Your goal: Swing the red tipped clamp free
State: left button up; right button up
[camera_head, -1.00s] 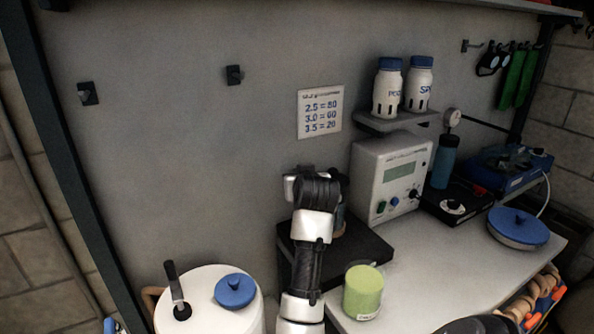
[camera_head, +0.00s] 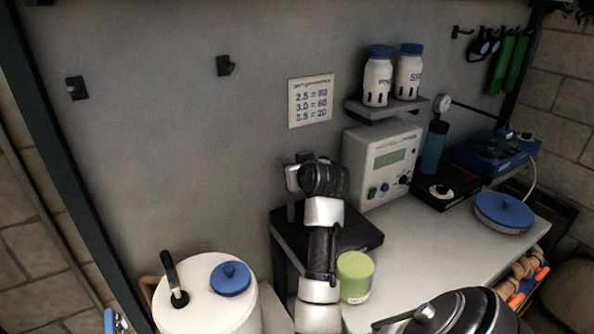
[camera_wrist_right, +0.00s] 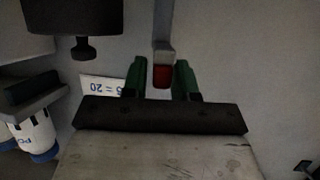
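The clamp shows in the right wrist view as a grey bar with a red tip (camera_wrist_right: 162,76) hanging between two green fingers. My right gripper (camera_wrist_right: 160,68) is open around the red tip, one finger on each side, with a narrow gap on both sides. In the head view my right arm's wrist (camera_head: 323,180) is at the dark stand (camera_head: 355,246) below the sign. It hides the clamp and the fingers there. My left gripper is not in view.
A lime green jar (camera_head: 355,277) stands right beside my forearm. A white meter box (camera_head: 381,166) is to the right of the stand. A shelf (camera_head: 372,112) with two blue-capped bottles is above it. A white drum (camera_head: 205,305) stands at lower left.

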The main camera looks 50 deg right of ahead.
jog(key=shift+o, duration=1.1)
jog(key=v, duration=1.1)
jog(key=shift+b, duration=0.45)
jog(key=shift+f, duration=0.15)
